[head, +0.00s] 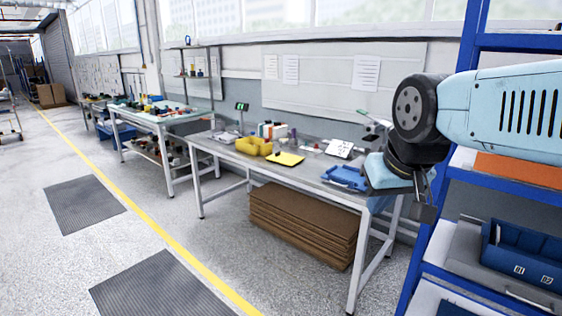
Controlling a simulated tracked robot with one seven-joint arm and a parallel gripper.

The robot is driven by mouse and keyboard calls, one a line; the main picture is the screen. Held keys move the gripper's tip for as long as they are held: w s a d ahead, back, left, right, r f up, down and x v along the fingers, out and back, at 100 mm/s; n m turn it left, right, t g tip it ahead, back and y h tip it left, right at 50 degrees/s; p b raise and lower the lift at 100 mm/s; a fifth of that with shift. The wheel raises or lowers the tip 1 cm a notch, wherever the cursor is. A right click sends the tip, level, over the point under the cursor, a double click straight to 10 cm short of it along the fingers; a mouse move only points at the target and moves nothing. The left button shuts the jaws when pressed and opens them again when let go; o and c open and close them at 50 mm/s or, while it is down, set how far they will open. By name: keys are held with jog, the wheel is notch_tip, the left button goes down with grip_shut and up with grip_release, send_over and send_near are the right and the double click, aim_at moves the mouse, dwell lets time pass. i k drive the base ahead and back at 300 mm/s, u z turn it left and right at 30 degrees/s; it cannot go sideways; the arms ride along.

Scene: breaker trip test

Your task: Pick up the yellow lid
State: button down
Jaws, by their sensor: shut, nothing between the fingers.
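The yellow lid (286,159) looks like a flat yellow sheet lying on the grey workbench (320,172), to the right of an open yellow bin (248,147). My gripper (425,211) is at the right, in front of the bench's right end and well apart from the lid. It points downward and is shut with nothing in it. My arm's wrist hides part of the bench's right end.
A blue tray (345,178) lies on the bench, right of the lid. Small boxes (271,130) stand behind the yellow bin. Cardboard sheets (300,222) are stacked under the bench. A blue shelf rack (436,245) stands close at the right.

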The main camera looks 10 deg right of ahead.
aim_at(290, 160)
jog(key=u, duration=0.05)
jog(key=i, duration=0.9)
jog(key=z, duration=0.05)
